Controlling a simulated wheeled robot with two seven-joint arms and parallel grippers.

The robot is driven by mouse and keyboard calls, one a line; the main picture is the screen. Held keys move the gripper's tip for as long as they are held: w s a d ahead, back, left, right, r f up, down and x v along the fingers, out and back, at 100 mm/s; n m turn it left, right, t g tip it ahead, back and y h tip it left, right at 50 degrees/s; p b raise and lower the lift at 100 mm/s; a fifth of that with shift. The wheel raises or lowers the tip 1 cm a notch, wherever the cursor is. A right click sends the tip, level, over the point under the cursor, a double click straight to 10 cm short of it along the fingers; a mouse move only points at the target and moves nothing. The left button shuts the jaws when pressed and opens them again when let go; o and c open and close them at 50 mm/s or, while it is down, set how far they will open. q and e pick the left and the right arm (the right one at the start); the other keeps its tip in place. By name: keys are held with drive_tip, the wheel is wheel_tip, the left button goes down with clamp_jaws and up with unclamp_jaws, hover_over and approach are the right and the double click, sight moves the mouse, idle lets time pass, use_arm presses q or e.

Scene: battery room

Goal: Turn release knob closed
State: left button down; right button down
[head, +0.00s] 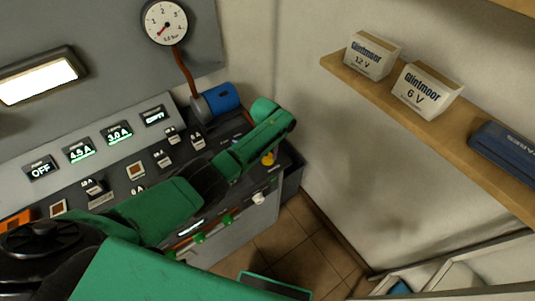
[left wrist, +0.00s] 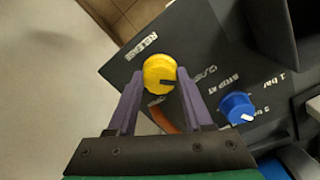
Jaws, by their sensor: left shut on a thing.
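The release knob (left wrist: 159,74) is a round yellow knob with a dark pointer mark, on a dark panel (left wrist: 135,82) lettered RELEASE. My left gripper (left wrist: 160,76) has its two purple fingers shut on the knob, one on each side, in the left wrist view. The dark mark points to the right in that view. In the head view the yellow knob (head: 267,159) shows small beside the end of my green left arm, which hides much of the panel. My right gripper cannot be made out in either view.
A blue knob (left wrist: 237,108) with a white mark sits beside the yellow one. A gauge (head: 164,22) hangs above the console, with a blue cylinder (head: 222,98) below. A shelf (head: 440,125) with two white boxes is at right. Tiled floor (head: 300,240) is clear.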

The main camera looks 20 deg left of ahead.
use_arm(q)
drive_tip(key=shift+c, duration=2.1)
unclamp_jaws()
drive_tip(key=shift+w+r, duration=0.2)
drive_tip(key=shift+o, duration=0.6)
drive_tip(key=shift+s+f, duration=0.1)
drive_tip(key=shift+r, duration=0.3)
wheel_tip(320, 180, up, 14)
drive_tip(key=shift+a+b, duration=0.2)
drive_tip(key=shift+b, duration=0.15)
drive_tip(key=shift+s, duration=0.1)
